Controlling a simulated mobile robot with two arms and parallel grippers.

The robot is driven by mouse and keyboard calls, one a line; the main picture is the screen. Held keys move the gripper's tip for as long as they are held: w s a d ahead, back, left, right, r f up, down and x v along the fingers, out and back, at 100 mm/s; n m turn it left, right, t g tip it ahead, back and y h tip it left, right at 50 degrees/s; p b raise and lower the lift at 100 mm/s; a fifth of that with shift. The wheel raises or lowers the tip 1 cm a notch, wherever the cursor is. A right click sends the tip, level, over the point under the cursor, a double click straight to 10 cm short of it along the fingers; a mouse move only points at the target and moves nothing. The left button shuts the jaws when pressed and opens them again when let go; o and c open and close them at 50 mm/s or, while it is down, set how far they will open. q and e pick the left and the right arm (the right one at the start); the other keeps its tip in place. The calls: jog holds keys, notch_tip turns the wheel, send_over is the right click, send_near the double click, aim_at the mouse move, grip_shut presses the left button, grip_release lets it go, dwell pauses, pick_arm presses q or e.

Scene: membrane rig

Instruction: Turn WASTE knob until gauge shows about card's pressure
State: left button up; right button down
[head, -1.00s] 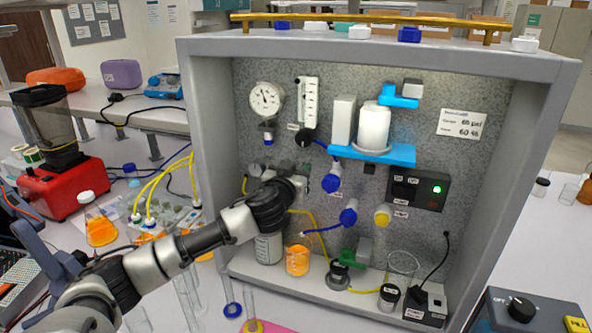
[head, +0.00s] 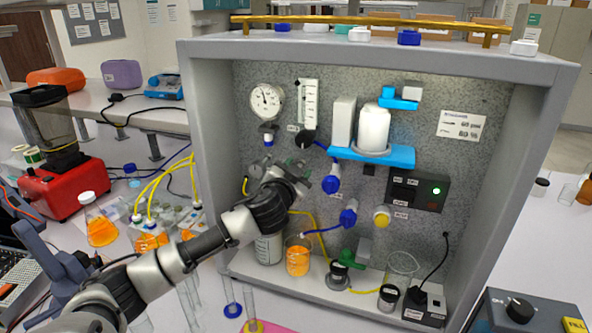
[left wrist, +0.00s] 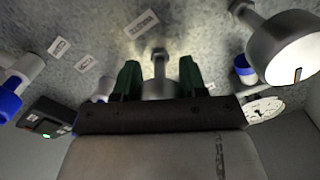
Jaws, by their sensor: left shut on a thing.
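My left gripper (head: 304,181) reaches the panel below the flow tube. In the left wrist view its green fingers (left wrist: 158,80) are shut on a grey knob (left wrist: 158,68). A small label (left wrist: 141,23) lies beside that knob, its text too blurred to read; the gripper mostly hides the knob in the head view. The round white gauge (head: 267,100) is at the panel's upper left, its needle pointing up and left; its figures are too small to read. The card (head: 461,125) is at the upper right; it seems to show a psi figure near 60. My right gripper is not in view.
Blue valve knobs (head: 331,184) and a yellow knob (head: 382,217) sit right of my gripper. A blue shelf (head: 400,157) juts out above. A beaker of orange liquid (head: 298,256) stands below. The cabinet's left wall (head: 207,160) is close to my arm.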

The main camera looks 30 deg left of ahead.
pick_arm(q)
jog(key=m+p, duration=0.1)
jog(key=m, duration=0.3)
jog(key=shift+r, duration=0.1)
jog(key=shift+m+p, duration=0.5)
jog(key=shift+m, duration=1)
jog(key=o, duration=0.9)
jog(key=shift+o, duration=0.2)
